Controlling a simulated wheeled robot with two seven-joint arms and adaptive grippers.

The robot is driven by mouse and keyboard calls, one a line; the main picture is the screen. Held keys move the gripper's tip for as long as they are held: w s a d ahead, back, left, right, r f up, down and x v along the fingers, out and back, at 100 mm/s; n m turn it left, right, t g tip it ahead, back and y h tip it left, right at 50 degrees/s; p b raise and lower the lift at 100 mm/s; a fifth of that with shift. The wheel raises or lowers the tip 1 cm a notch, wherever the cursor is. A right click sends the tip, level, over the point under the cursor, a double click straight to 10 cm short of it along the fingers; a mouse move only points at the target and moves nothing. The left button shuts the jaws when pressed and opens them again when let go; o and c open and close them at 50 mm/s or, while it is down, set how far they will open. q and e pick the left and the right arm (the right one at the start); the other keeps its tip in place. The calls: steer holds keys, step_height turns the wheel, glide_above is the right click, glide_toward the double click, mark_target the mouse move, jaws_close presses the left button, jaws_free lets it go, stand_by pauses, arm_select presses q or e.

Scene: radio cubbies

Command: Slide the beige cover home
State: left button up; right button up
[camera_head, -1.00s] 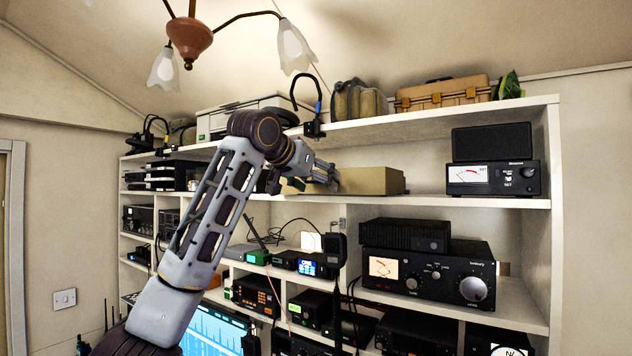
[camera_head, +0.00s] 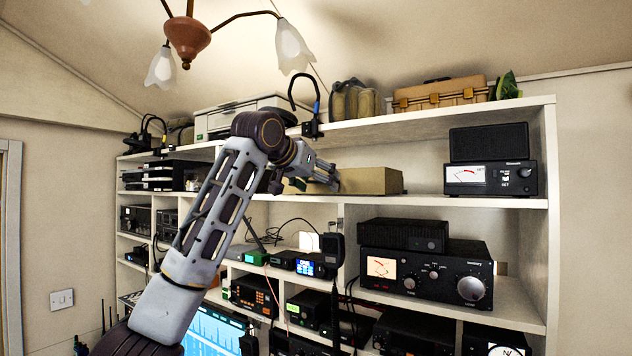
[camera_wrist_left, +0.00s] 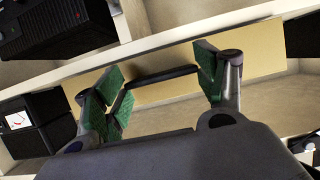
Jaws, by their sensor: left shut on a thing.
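The beige cover (camera_head: 372,181) is a long, plain piece on the upper shelf level, left of the black meter unit. In the left wrist view it is a beige panel (camera_wrist_left: 262,48) with a dark bar handle (camera_wrist_left: 160,77) across its face. My left gripper (camera_head: 326,176) is at the cover's front. In the left wrist view its green-padded fingers (camera_wrist_left: 161,82) sit at the two ends of the handle and are shut on it. The fingers hide part of the cover in the head view. My right gripper is not in view.
A black meter unit with a speaker on it (camera_head: 491,178) stands right of the cover, with bare shelf between. The white shelf board above (camera_head: 420,123) is close over my gripper. Radios fill the lower cubbies.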

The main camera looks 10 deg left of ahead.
arm_select(q)
steer(key=shift+w+d, duration=0.25)
steer(key=shift+w, duration=0.4)
steer(key=shift+w+d, duration=0.25)
steer(key=shift+w, duration=0.35)
stand_by(0.5)
steer(key=o, duration=1.2)
steer(key=shift+s, duration=0.1)
steer(key=v, duration=1.2)
steer(key=shift+a, duration=0.1)
stand_by(0.4)
